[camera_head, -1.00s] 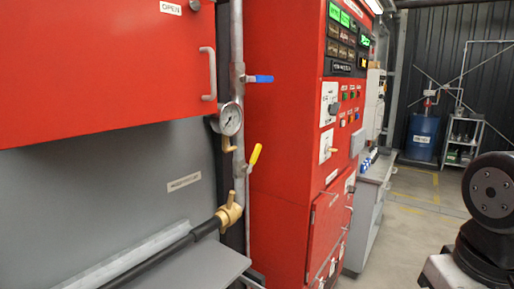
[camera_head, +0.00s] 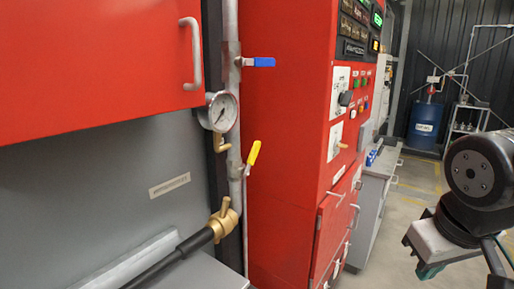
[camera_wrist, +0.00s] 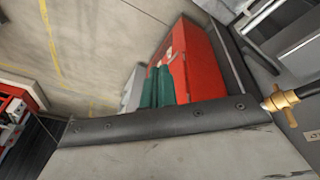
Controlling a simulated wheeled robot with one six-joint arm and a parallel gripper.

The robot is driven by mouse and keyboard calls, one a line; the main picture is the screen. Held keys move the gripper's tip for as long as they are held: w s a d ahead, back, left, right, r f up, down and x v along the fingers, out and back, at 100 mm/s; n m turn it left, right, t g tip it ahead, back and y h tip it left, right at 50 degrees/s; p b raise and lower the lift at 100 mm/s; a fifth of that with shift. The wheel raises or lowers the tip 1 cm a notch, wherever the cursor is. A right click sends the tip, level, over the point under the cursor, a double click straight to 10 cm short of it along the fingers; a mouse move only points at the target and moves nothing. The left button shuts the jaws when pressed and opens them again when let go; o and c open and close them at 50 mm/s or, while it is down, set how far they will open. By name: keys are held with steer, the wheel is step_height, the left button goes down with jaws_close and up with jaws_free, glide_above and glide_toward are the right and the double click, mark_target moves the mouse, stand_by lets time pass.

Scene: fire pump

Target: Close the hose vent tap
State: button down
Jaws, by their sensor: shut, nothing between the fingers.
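A vertical grey pipe carries a tap with a blue lever (camera_head: 259,62), set level across the pipe. Below it is a tap with a yellow lever (camera_head: 253,153), tilted up and right. A brass fitting (camera_head: 223,220) joins the black hose (camera_head: 160,266) low on the pipe; it also shows at the right of the wrist view (camera_wrist: 281,100). I cannot tell which tap is the hose vent tap. My gripper (camera_wrist: 157,68) shows as two green fingers side by side, shut and empty, apart from the taps. My arm is at the right of the head view.
A pressure gauge (camera_head: 219,111) sits beside the pipe. The red cabinet (camera_head: 130,50) with a handle is at the left, and a red control panel (camera_head: 285,150) stands right of the pipe. Floor (camera_head: 408,195) is open at the right, with a blue drum (camera_head: 425,125) behind.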

steer(key=w+a+r+n+t+y, duration=0.1)
steer(key=w+a+r+n+t, duration=0.3)
steer(key=w, duration=0.5)
steer(key=w+a+r+n+t+y, duration=0.15)
steer(key=w+r+n+t, duration=0.3)
steer(key=w, duration=0.55)
steer(key=n+y, duration=0.9)
steer(key=n, duration=0.1)
glide_toward(256, 148)
steer(key=s+a+r, duration=0.1)
steer(key=s+r, duration=0.2)
steer(key=s, duration=0.2)
steer(key=shift+s+a, duration=0.15)
steer(key=shift+a, duration=0.25)
steer(key=shift+m+t, duration=0.25)
steer(key=x, duration=1)
steer(key=shift+w+d+f, duration=0.6)
steer(key=shift+w+f, duration=0.1)
steer(key=shift+w, duration=0.05)
steer(key=shift+w+d+f, duration=0.35)
steer(key=shift+w+f, duration=0.1)
steer(key=shift+w, duration=0.05)
steer(key=shift+a, duration=0.1)
